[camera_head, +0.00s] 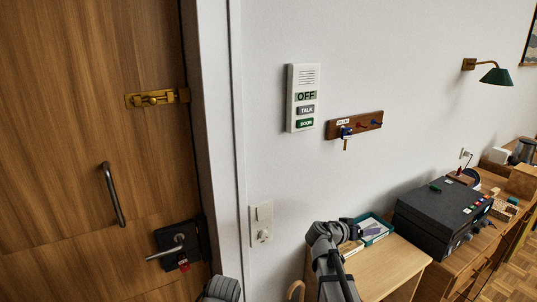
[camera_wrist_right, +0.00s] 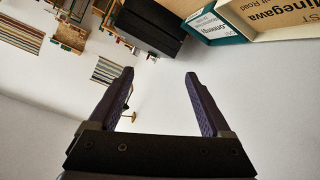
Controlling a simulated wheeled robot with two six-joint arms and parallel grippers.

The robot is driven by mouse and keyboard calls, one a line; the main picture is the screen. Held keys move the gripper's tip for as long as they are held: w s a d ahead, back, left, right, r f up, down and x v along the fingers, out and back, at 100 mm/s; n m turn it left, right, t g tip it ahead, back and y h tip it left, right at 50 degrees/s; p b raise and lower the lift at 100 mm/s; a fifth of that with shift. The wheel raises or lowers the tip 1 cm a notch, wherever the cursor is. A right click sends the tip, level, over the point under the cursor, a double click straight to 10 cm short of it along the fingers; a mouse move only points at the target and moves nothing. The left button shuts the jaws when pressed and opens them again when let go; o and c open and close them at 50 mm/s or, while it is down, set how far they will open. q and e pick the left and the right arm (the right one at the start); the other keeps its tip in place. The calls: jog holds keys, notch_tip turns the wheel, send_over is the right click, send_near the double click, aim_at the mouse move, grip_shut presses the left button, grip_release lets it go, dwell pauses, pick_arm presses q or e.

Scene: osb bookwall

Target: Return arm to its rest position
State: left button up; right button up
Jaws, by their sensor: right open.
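My right arm rises from the bottom of the head view, bent at a grey joint. Its dark right gripper (camera_head: 352,229) is beside the teal tray (camera_head: 388,236) on the small wooden table (camera_head: 400,268). In the right wrist view the right gripper (camera_wrist_right: 160,75) is open, its two dark fingers apart with nothing between them. My left gripper is out of view; a dark ribbed part at the bottom edge of the head view seems to be mine.
A wooden door with a lever handle (camera_head: 166,253) is on the left. An OFF/TALK/DOOR intercom (camera_head: 303,97) and a key rack (camera_head: 372,124) hang on the white wall. A black case (camera_head: 432,220) stands at right. A teal box (camera_wrist_right: 215,28) shows in the wrist view.

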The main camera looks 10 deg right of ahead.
jog(key=s+a+f+n+g+y, duration=0.2)
jog(key=s+a+f+n+y, duration=0.1)
jog(key=s+a, duration=0.5)
jog(key=s+a+f+n+g+y, duration=0.2)
jog(key=s+a+f+n+y, duration=0.2)
jog(key=s+a, duration=0.4)
jog(key=s+a+f+n+g+y, duration=0.2)
jog(key=s+a+f+n+y, duration=0.2)
jog(key=a, duration=1.4)
jog(key=s+f+n, duration=0.1)
jog(key=s+f, duration=0.2)
jog(key=s, duration=0.1)
jog(key=shift+a, duration=0.2)
